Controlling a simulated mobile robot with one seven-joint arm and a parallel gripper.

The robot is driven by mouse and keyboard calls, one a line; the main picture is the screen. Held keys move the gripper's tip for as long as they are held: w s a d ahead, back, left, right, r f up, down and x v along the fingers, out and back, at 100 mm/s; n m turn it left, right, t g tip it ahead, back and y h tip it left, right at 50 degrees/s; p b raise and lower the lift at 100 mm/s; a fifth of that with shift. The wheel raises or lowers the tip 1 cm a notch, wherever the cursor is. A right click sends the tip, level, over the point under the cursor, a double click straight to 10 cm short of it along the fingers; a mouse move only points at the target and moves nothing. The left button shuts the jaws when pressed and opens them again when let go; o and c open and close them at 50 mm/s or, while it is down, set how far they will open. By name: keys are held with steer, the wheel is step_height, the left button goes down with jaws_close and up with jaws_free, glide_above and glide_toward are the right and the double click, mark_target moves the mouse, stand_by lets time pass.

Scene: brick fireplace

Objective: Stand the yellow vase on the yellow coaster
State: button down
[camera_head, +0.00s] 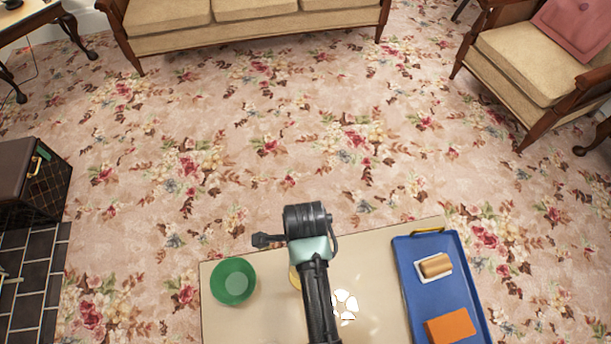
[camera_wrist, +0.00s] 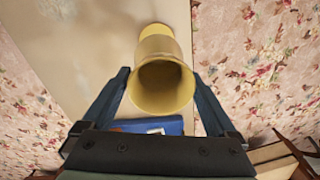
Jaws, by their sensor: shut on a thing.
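The yellow vase (camera_wrist: 163,87) is between the two fingers of my gripper (camera_wrist: 158,76) in the wrist view, with its open mouth toward the camera. My gripper is shut on it. A lighter yellow round shape (camera_wrist: 156,31) shows beyond the vase in the wrist view; I cannot tell whether it is the coaster or the vase's lower end. In the head view my arm covers the gripper and most of the vase. A small yellow edge (camera_head: 294,278) shows beside my arm there, and I cannot tell which thing it belongs to.
A beige table (camera_head: 380,270) lies below my arm. A green round dish (camera_head: 233,282) is at its left. A blue tray (camera_head: 437,287) at the right holds a tan block (camera_head: 436,265) on a white dish and an orange block (camera_head: 450,326). Bright white patches show right of my arm.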

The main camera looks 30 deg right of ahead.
steer(key=shift+f+b, duration=0.6)
steer(key=shift+f, duration=2.55)
jaws_free()
